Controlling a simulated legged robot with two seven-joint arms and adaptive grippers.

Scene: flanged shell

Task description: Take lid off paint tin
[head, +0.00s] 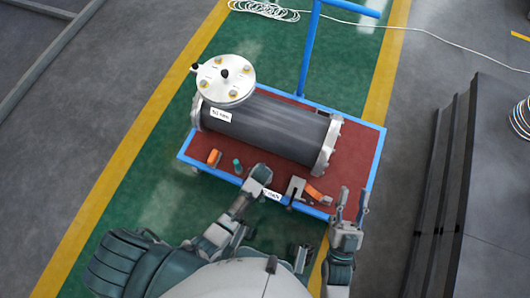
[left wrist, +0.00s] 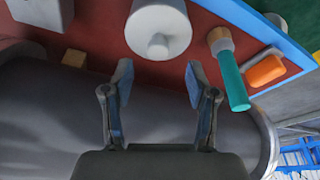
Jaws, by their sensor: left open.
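I cannot make out a clear paint tin. A pale, round-topped cylinder with a small stub (left wrist: 158,28) stands on the red cart top in the left wrist view; I cannot tell if it is the tin. My left gripper (left wrist: 158,75) is open and empty, its fingers apart just short of that cylinder. In the head view my left arm reaches to the cart's near edge, and its fingers are hard to make out. My right gripper (head: 353,196) is open and empty, off the cart's near right corner.
A dark flanged shell (head: 265,128) lies across the blue-framed cart (head: 362,160), with a pale bolted disc (head: 226,75) over its left end. An orange item (head: 214,157), a teal-handled tool (left wrist: 233,80) and a grey bracket (head: 295,188) lie along the near edge. Dark panels (head: 450,180) stand right.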

